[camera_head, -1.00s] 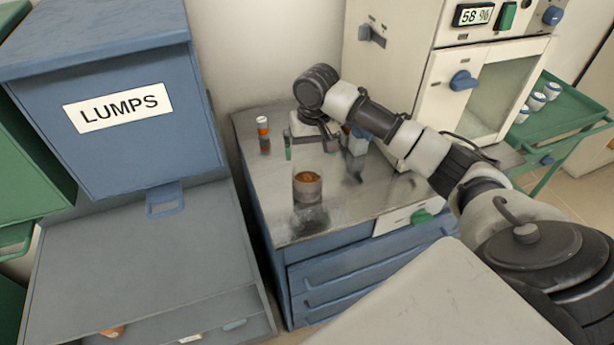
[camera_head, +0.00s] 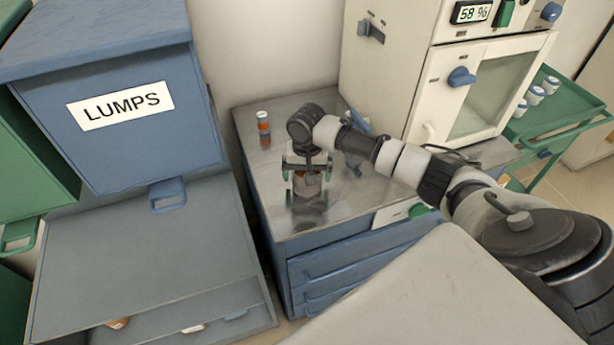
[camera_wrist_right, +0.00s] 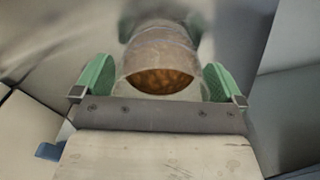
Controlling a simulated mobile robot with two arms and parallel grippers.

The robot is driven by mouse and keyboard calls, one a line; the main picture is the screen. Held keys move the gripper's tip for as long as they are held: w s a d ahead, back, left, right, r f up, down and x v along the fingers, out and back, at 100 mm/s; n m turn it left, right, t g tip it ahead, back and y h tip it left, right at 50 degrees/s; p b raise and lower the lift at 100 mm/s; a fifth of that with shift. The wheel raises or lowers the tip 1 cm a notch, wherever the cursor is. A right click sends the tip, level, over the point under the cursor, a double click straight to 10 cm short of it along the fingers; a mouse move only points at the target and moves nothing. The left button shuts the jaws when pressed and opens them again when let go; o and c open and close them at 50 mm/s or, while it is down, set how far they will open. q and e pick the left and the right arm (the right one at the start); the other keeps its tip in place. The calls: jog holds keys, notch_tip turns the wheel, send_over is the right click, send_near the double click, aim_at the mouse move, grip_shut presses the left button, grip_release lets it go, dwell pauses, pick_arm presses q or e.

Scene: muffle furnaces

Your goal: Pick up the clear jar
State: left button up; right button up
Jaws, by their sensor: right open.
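The clear jar (camera_head: 307,184) stands on the metal top of the blue drawer cabinet and holds brown contents. It also shows in the right wrist view (camera_wrist_right: 160,62), between the two green finger pads. My right gripper (camera_head: 307,196) is open, with one finger on each side of the jar. In the wrist view the right gripper (camera_wrist_right: 160,82) shows a gap at each pad near the jar's rim; whether either pad touches lower down I cannot tell. The gripper partly hides the jar in the head view. My left gripper is not in view.
A small orange-and-white bottle (camera_head: 263,130) stands behind and left of the jar. The white furnace (camera_head: 400,80) stands at the right rear of the cabinet top (camera_head: 270,215). A blue LUMPS bin (camera_head: 120,110) is on the left. A green cart (camera_head: 565,115) holds several white jars.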

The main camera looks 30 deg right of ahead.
jog(key=shift+f, duration=0.65)
jog(key=shift+r, duration=0.1)
jog(key=c, duration=0.8)
jog(key=r, duration=0.4)
jog(key=shift+s+d+r, duration=0.15)
jog(key=shift+d+r, duration=0.05)
jog(key=s+d+r, duration=0.1)
jog(key=s+r, duration=0.1)
jog(key=s, duration=0.1)
jog(key=s+d+r, duration=0.2)
jog(key=s, duration=0.1)
jog(key=s+d+r+b, duration=0.1)
jog(key=s+d+r, duration=0.1)
jog(key=s, duration=0.2)
jog(key=shift+r, duration=0.3)
jog(key=o, duration=0.3)
jog(key=shift+c, duration=1.3)
